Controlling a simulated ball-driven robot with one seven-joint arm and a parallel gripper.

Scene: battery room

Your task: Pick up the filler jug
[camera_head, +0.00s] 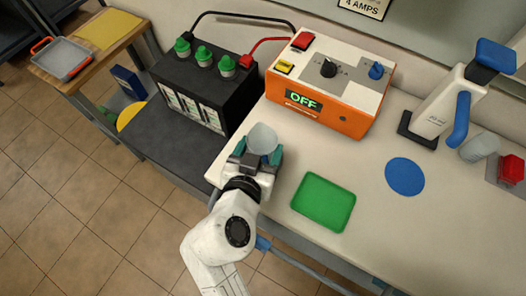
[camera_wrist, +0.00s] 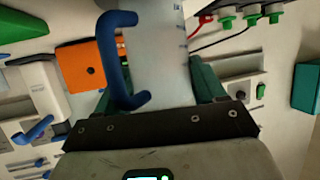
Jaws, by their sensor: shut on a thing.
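The filler jug (camera_wrist: 160,50) is a pale translucent vessel with dark marks and a blue handle (camera_wrist: 106,50) in the wrist view. It stands between the green fingers of my gripper (camera_wrist: 150,82). In the head view, the round pale end of the jug (camera_head: 262,137) shows between the fingers of my gripper (camera_head: 257,153), which is shut on it. They are at the left end of the white bench, close to the black battery. The bottom of the jug is hidden, so I cannot tell whether it touches the bench.
The battery (camera_head: 205,95) with green caps stands left of my gripper. An orange and white charger (camera_head: 330,85) reading OFF stands behind. A green tray (camera_head: 323,202) and blue disc (camera_head: 405,176) lie to the right. A white device with a blue handle (camera_head: 440,105) stands farther right.

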